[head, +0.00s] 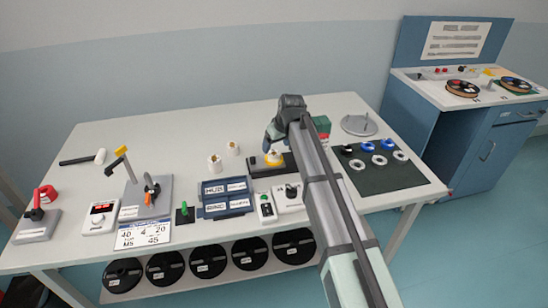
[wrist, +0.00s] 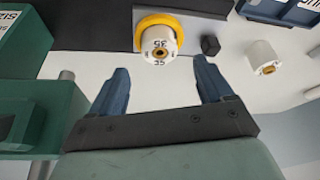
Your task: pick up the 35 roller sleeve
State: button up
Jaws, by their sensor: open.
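The 35 roller sleeve (wrist: 158,44) is a white cylinder marked 35, seated in a yellow ring (wrist: 142,22) on a dark base. It sits just beyond my fingertips, roughly between their lines, apart from them. In the head view, the yellow ring (head: 273,160) shows on the black base, left of my arm, with the sleeve partly hidden by my gripper. My gripper (wrist: 160,70) is open and empty; in the head view my gripper (head: 272,138) is over the back of the table.
Two other white sleeves stand left of the base (head: 214,165) (head: 233,149). A green box (wrist: 25,95) is at left in the wrist view. Blue labelled bins (head: 225,197) lie in front.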

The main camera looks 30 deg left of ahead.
aim_at(274, 153)
jog(key=x, duration=0.4)
jog(key=shift+f, duration=0.3)
jog(key=shift+r, duration=0.1)
jog(key=c, duration=1.3)
